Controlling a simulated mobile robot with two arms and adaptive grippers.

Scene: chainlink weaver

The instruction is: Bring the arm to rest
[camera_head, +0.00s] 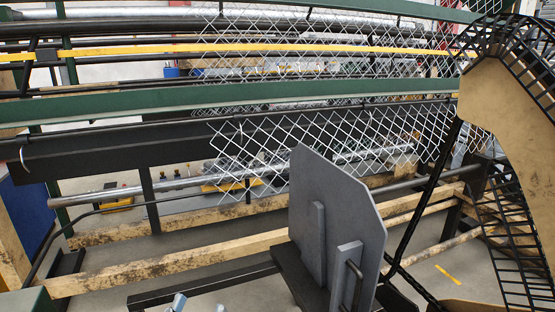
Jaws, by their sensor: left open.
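My left gripper (198,306) shows only at the bottom edge, left of centre. Two small grey-blue fingertips stand apart with a gap between them, so it is open. I see nothing between the fingertips. The rest of this gripper and its arm are cut off below the picture. The fingertips appear in front of the floor and a dark beam, and I cannot tell how far they are from them. My right gripper is not in view.
A chainlink weaving machine fills the view, with wire mesh (262,150), a green rail (200,104) and wooden beams (170,269). A grey plate (335,215) stands right of my gripper. A curved black frame (510,200) is at the right.

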